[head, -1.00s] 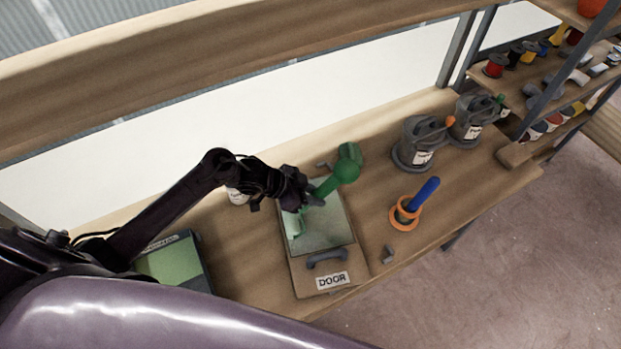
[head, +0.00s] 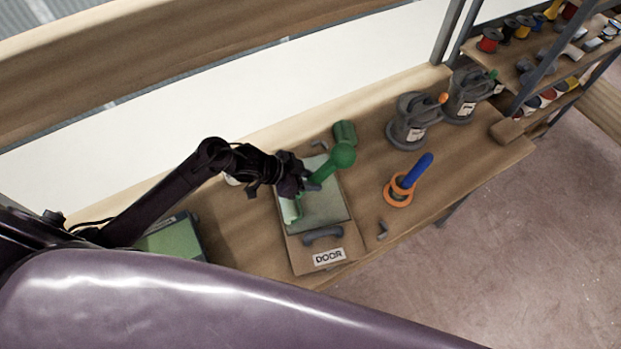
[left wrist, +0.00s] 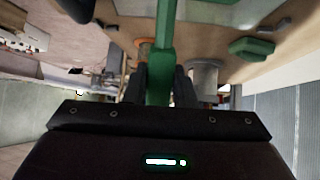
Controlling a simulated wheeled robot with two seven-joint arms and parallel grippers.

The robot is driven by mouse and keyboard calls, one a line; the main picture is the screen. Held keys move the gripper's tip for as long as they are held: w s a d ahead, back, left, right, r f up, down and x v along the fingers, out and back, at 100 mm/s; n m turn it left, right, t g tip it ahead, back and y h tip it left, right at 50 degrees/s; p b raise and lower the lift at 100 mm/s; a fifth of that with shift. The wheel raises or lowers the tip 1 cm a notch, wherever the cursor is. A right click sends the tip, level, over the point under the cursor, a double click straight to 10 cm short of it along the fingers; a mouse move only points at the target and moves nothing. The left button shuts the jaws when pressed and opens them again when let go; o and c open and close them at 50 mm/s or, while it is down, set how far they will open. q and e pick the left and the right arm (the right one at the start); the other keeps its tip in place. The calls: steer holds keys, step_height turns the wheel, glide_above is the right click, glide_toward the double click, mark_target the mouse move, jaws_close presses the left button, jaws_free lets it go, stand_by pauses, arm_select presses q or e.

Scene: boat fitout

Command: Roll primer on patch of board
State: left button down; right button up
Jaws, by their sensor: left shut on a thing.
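The board (head: 305,262), labelled DOOR, lies flat on the bench with a dark grey handle near its front end. A pale grey-green patch (head: 325,205) covers its upper part. My left gripper (head: 312,182) is shut on the green roller handle (head: 330,170), which has a round knob end, above the patch. The pale green roller head (head: 290,210) is at the patch's left edge; I cannot tell whether it touches. In the left wrist view the green handle (left wrist: 160,65) passes between the fingers. My right gripper is out of view.
A green tray (head: 170,240) stands left of the board. A green cylinder (head: 344,132) sits beyond it. Shelves (head: 540,80) are at far right. Bench between board and ring is mostly clear.

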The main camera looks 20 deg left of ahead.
arm_select(q)
steer(key=shift+f+b, duration=0.4)
steer(key=shift+f, duration=0.2)
steer(key=shift+d, duration=0.1)
steer(key=shift+w+d+r+b, duration=0.1)
steer(key=shift+w+d, duration=0.35)
steer(key=shift+d, duration=0.2)
steer(key=shift+w+d+f+b, duration=0.1)
steer(key=shift+w+d+b, duration=0.05)
steer(key=shift+w+d, duration=0.4)
steer(key=shift+w+d+r+b, duration=0.1)
steer(key=shift+w+d, duration=0.25)
steer(key=shift+d, duration=0.4)
steer(key=shift+w+d+b, duration=0.4)
steer(key=shift+w+d, duration=0.25)
steer(key=shift+d, duration=0.35)
steer(key=shift+w+d+b, duration=0.35)
steer(key=shift+w+d, duration=0.25)
steer(key=shift+d, duration=0.4)
